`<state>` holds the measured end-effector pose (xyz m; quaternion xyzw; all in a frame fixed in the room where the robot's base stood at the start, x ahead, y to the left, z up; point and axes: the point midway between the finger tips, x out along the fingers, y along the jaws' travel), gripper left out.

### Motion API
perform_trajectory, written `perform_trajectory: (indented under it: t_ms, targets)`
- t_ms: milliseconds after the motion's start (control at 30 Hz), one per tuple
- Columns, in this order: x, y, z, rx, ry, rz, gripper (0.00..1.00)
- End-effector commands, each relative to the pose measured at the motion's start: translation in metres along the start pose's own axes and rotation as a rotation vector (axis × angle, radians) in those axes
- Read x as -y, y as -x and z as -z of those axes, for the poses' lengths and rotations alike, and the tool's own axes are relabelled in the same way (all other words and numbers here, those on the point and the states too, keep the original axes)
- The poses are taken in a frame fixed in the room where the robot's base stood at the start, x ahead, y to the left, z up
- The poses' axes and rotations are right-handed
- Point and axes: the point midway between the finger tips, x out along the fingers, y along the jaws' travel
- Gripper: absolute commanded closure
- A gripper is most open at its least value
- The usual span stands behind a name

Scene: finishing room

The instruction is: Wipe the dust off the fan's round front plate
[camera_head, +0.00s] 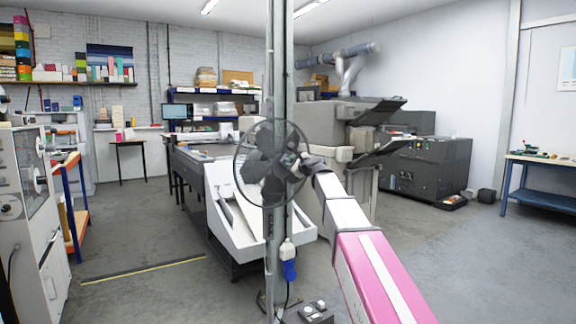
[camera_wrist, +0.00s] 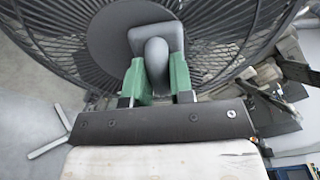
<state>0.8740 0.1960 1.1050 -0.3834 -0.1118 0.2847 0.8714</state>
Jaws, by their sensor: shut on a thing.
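The fan (camera_head: 257,168) is dark, with a round wire guard, and stands at the grey post in the head view. Its round front plate (camera_wrist: 108,35) is a dark grey disc in the wrist view. My gripper (camera_wrist: 157,78) has green fingers shut on the rounded handle of a grey wiping pad (camera_wrist: 175,36). The squarish pad overlaps the right part of the plate; I cannot tell whether it touches. The pad hides that part, and I cannot make out dust. In the head view my gripper (camera_head: 294,162) is at the fan's right side.
The grey post (camera_head: 279,75) rises by the fan, with a blue plug (camera_head: 289,268) and cable low on it. A white-sided machine (camera_head: 222,190) stands behind. A dark grey cabinet (camera_head: 428,165) is further right. Open floor (camera_head: 455,255) lies at the right.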

Motion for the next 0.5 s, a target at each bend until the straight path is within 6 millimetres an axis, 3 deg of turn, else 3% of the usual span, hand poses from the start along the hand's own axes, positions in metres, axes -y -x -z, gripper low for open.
perform_trajectory:
  t_ms: [500]
  targets:
    - [0.021, -0.004, 0.022, 0.000, 0.000, 0.000, 1.00]
